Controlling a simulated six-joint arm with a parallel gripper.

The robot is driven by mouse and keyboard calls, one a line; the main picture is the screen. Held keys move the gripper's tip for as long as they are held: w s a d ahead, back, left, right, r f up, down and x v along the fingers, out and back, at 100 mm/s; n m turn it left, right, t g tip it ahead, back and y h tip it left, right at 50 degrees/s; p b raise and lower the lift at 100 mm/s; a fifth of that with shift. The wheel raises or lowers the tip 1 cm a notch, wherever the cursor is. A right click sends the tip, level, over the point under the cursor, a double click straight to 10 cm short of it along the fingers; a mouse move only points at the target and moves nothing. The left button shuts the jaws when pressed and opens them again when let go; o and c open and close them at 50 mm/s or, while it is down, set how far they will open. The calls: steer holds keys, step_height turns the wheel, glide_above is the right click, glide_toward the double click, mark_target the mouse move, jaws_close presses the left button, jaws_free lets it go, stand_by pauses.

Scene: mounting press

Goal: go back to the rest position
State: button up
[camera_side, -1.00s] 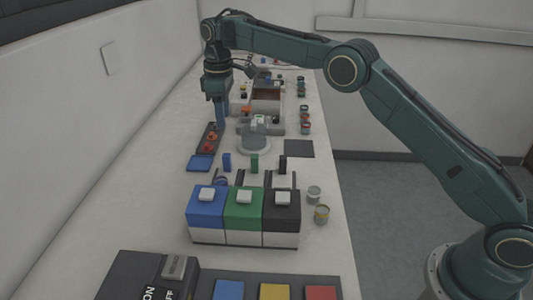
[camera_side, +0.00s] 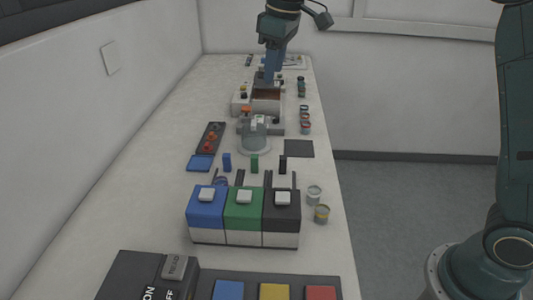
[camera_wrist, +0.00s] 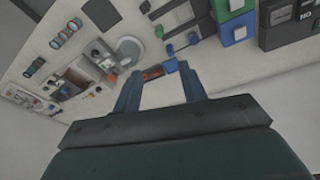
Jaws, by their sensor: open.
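My gripper (camera_side: 272,68) is in the upper middle of the side view, raised over the far part of the bench, with its blue fingers pointing down. In the wrist view the two blue fingers of my gripper (camera_wrist: 158,80) stand apart with nothing between them. In the side view the fingers overlap the machine with the brown recess (camera_side: 266,95) in the picture; how high above it they are I cannot tell.
On the bench (camera_side: 110,190) stand a grey round-based device (camera_side: 254,145), a dark tray with red-orange pieces (camera_side: 209,138), and blue, green and black boxes (camera_side: 243,215). Several small jars (camera_side: 305,120) line the right edge. A switch panel (camera_side: 175,268) is in front.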

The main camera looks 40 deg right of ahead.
steer(key=s+d+r+m+t, duration=0.1)
steer(key=s+d+r+m, duration=0.15)
steer(key=s, duration=0.75)
steer(key=s+d+f+m+t, duration=0.1)
steer(key=s+f, duration=0.3)
steer(key=s, duration=0.7)
steer(key=s+d+f+m+t, duration=0.1)
steer(key=s+f, duration=0.3)
steer(key=s, duration=0.7)
steer(key=shift+d+m, duration=0.55)
steer(key=shift+d, duration=0.05)
steer(key=shift+w, duration=0.1)
